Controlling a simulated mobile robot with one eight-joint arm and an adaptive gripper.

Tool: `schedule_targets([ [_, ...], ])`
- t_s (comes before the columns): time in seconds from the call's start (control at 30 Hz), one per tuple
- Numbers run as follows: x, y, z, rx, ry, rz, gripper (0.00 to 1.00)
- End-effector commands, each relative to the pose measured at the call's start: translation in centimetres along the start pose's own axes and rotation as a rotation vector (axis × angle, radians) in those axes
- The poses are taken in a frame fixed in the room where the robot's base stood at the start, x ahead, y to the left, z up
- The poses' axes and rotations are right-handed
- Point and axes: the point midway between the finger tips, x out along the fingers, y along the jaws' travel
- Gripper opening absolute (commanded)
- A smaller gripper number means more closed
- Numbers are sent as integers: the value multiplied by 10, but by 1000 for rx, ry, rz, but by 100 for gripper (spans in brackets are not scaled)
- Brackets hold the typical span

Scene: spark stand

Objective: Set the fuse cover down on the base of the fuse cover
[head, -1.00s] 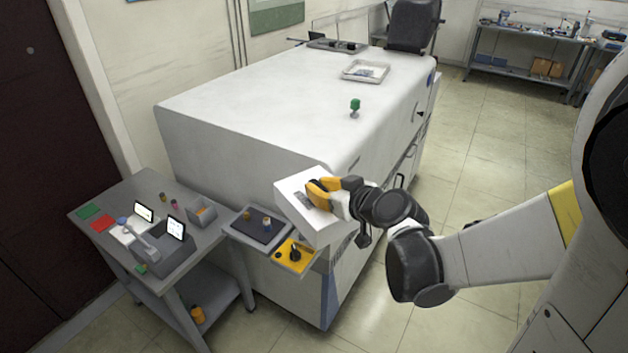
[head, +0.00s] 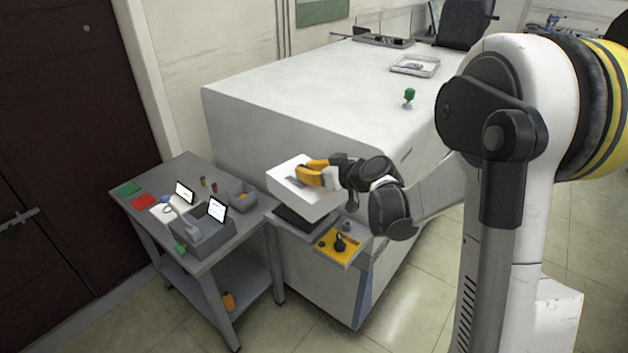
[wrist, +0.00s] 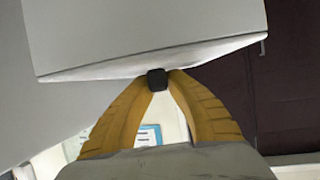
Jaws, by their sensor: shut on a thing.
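The fuse cover, a white box-like piece (head: 300,192), is held in the air by my gripper (head: 312,175). In the wrist view its pale underside or side (wrist: 150,35) fills the top of the picture. The yellow fingers (wrist: 157,80) meet on a small dark knob at the cover's edge. The cover hangs tilted above a dark panel (head: 300,222) on the front of the big white cabinet and hides much of it. The panel may be the base of the fuse cover; I cannot tell for certain.
A yellow panel with a black knob (head: 338,246) lies right of the dark panel. A grey side table (head: 160,190) with screens, a grey bin (head: 242,197) and small parts stands at left. A green button (head: 409,95) stands on the white cabinet top (head: 310,85).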

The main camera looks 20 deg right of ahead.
Motion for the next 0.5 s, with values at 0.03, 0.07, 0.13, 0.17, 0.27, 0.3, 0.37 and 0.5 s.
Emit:
schedule_targets([
  [0.03,21,10,6,-8,1,-23,0],
  [0.07,32,15,8,-15,2,-38,0],
  [0.13,54,24,13,-29,5,-71,0],
  [0.17,62,27,16,-35,6,-84,0],
  [0.27,82,34,22,-50,11,-116,0],
  [0.3,88,37,24,-55,13,-125,0],
  [0.37,94,39,26,-60,14,-136,0],
  [0.5,100,41,30,-66,17,-147,0],
])
